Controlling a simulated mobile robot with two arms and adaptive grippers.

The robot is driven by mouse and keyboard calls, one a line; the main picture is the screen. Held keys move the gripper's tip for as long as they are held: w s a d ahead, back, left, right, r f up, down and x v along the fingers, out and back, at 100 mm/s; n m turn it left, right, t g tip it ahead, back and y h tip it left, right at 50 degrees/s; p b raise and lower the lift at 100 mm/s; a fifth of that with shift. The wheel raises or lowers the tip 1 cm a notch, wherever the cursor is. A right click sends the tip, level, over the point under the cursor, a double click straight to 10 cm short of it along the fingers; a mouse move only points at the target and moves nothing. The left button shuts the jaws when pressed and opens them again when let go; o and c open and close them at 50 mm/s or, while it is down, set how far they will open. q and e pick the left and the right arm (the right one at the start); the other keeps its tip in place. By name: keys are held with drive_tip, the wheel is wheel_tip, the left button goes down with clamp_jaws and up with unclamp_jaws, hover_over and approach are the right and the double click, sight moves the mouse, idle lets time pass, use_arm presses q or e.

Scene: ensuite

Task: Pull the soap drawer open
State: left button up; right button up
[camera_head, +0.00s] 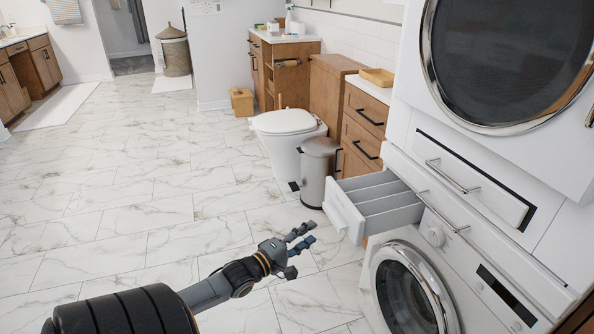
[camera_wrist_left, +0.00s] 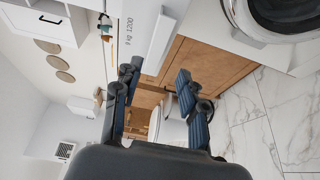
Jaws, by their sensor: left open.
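The soap drawer (camera_head: 346,213) stands pulled out of the white washing machine (camera_head: 440,235) in the head view. Its grey inner compartments show from above and look empty. My left gripper (camera_head: 298,250) is open and empty, in front of the drawer and lower left of it, apart from it in the head view. In the left wrist view my left gripper (camera_wrist_left: 155,80) has its fingers spread. A white front with printed text and a pale grip bar (camera_wrist_left: 162,45), apparently the drawer's, shows just beyond the fingertips. My right gripper is not in view.
A dryer (camera_head: 500,60) sits above the washer. A steel bin (camera_head: 318,170) and a toilet (camera_head: 285,130) stand behind the drawer, beside a wooden cabinet (camera_head: 360,135). The marble floor (camera_head: 150,200) to the left is clear.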

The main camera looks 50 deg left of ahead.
use_arm(q)
drive_tip(key=shift+s, duration=1.95)
